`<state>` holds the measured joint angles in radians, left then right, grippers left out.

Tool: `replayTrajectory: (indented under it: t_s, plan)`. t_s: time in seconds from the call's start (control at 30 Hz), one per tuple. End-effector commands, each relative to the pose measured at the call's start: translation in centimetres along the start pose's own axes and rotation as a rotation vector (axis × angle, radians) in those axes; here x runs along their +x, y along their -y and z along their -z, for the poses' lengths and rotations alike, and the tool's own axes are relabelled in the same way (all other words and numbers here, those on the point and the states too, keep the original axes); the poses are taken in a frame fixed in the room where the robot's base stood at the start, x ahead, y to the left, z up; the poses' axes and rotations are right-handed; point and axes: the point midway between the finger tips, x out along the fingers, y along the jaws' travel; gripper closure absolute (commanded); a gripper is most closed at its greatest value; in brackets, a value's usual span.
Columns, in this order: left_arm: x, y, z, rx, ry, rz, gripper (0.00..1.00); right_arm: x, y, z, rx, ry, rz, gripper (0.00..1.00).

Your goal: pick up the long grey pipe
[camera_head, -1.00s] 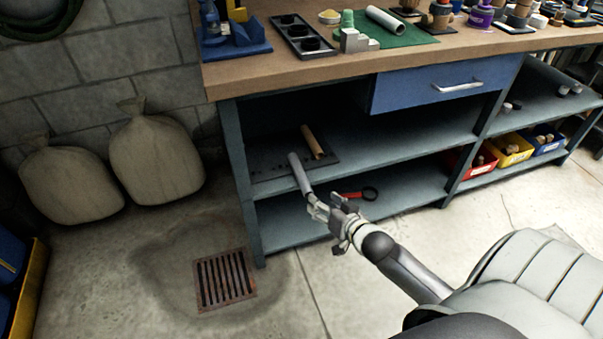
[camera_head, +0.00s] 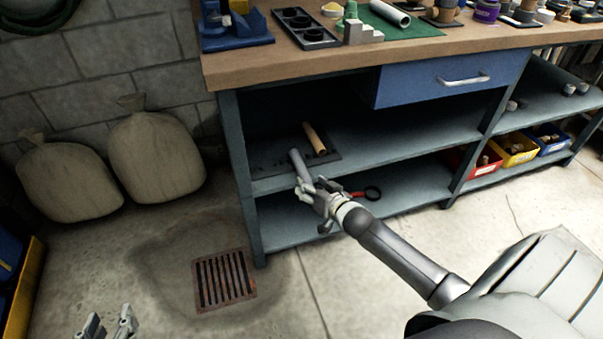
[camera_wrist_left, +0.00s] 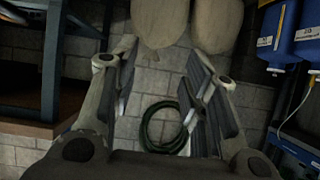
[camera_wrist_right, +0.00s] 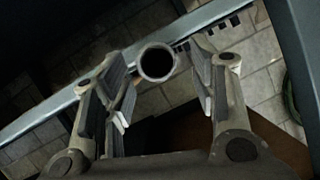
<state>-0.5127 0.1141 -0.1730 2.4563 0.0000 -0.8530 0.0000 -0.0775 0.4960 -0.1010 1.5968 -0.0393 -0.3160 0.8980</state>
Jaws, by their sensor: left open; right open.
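The long grey pipe (camera_head: 301,164) lies on the middle shelf of the bench, its near end at the shelf's front edge. In the right wrist view the pipe (camera_wrist_right: 157,62) shows end-on as a round hollow mouth between the finger tips, with a gap on both sides. My right gripper (camera_head: 312,190) is open at the pipe's near end; whether its fingers reach past that end I cannot tell. My left gripper (camera_head: 110,325) is open and empty over the floor at the lower left, far from the pipe; it also shows in the left wrist view (camera_wrist_left: 160,95).
A tan tube (camera_head: 314,138) lies on a dark mat (camera_head: 268,160) beside the pipe. A red-handled round tool (camera_head: 371,192) lies on the lower shelf. The worktop (camera_head: 300,66) and blue drawer (camera_head: 445,78) are above. Sacks (camera_head: 152,155) and a floor grate (camera_head: 225,279) are left.

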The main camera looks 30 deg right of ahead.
Motion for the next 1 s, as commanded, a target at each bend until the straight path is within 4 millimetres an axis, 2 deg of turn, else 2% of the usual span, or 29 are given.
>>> replayTrajectory:
  t_s: [0.1,0.23,0.53,0.93,1.0]
  plan:
    - [0.3,-0.3,1.7,0.0,-0.095,-0.006,0.59,1.1,0.0,-0.1,-0.001,0.0,0.001,0.47]
    - [0.3,-0.4,3.1,0.0,-0.158,-0.009,0.59,1.6,0.0,-0.1,0.0,0.0,0.001,0.47]
    - [0.3,-0.5,3.5,0.0,-0.177,-0.01,0.59,1.7,0.0,-0.1,0.0,0.001,0.001,0.47]
    - [0.3,-0.4,3.5,0.0,-0.175,-0.01,0.59,1.7,0.1,-0.1,0.0,0.001,0.001,0.97]
    - [0.3,-0.4,3.5,0.0,-0.175,-0.01,0.59,1.7,0.1,0.0,0.0,0.0,0.002,0.97]
